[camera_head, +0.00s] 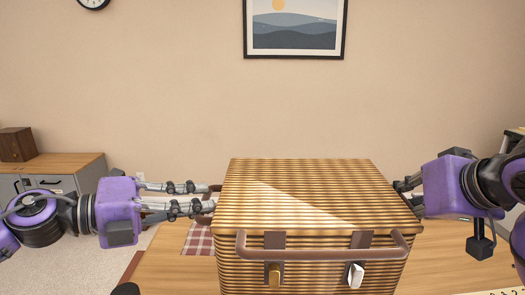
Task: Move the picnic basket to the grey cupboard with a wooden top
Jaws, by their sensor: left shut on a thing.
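The picnic basket (315,195) is a striped, straw-coloured box with a brown front handle and two front latches. It fills the lower middle of the view, upright, over a wooden table. My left gripper (207,198) is at its left side, shut on the brown side handle. My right gripper (405,190) is at the basket's right side; its fingertips are partly hidden, so its grip is unclear. I cannot tell whether the basket's underside touches the table. The grey cupboard with a wooden top (60,163) stands against the wall at the far left, partly behind my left arm.
The wooden table (450,255) spreads under the basket, with a red checked cloth (199,238) at the basket's left. A dark wooden box (16,145) stands on the cupboard's left end; the rest of its visible top is clear. Pale floor shows between the cupboard and table.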

